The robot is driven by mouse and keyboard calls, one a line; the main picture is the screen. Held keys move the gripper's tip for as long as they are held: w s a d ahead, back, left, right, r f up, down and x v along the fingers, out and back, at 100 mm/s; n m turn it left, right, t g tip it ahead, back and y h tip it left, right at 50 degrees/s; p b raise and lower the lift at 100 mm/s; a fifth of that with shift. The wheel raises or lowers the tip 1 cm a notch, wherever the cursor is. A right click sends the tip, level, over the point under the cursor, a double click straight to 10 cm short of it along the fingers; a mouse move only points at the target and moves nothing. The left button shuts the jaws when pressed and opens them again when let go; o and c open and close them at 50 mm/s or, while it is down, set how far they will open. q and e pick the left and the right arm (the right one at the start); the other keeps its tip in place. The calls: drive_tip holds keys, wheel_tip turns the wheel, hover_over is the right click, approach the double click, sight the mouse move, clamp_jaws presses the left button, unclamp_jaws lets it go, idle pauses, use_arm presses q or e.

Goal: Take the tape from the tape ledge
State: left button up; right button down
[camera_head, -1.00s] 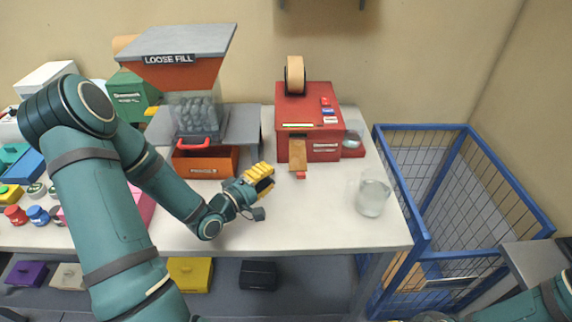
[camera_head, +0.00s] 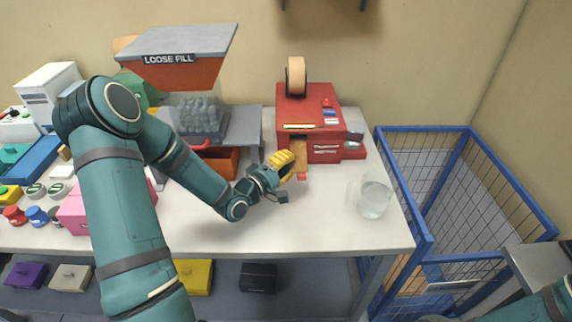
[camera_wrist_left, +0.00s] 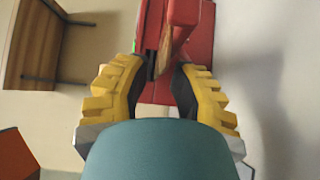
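The red tape machine (camera_head: 309,112) stands at the back of the table with a tape roll (camera_head: 296,76) on top. A brown strip of tape (camera_head: 302,146) comes out of its front and slopes down, with a small red end piece (camera_head: 303,177) below. My left gripper (camera_head: 290,163) is just in front of the machine, beside the strip. In the left wrist view its yellow fingers (camera_wrist_left: 163,72) are apart, with the brown strip (camera_wrist_left: 170,50) and red parts ahead between them. I cannot tell whether they touch the strip. My right gripper is not seen; only its arm shows at lower right.
A glass (camera_head: 374,196) stands on the table right of my left gripper. A blue wire cage (camera_head: 424,215) is beyond the table's right edge. The loose fill hopper (camera_head: 180,62) and an orange bin (camera_head: 222,160) are at left. The front middle of the table is clear.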

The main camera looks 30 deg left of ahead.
use_arm(q)
clamp_jaws()
wheel_tip(320, 180, up, 2)
drive_tip(key=shift+s+r+p, duration=0.1)
drive_tip(key=shift+r+p, duration=0.15)
drive_tip(key=shift+p, duration=0.75)
drive_tip(key=s+a+r+p, duration=0.1)
drive_tip(key=s+r+p, duration=0.1)
drive_tip(key=s, duration=0.4)
drive_tip(key=s+a+r+p, duration=0.2)
drive_tip(key=s+r+p, duration=0.1)
drive_tip(key=s, duration=0.4)
drive_tip(key=shift+s+a+p, duration=0.15)
drive_tip(key=shift+s+p, duration=0.1)
drive_tip(key=shift+p, duration=0.15)
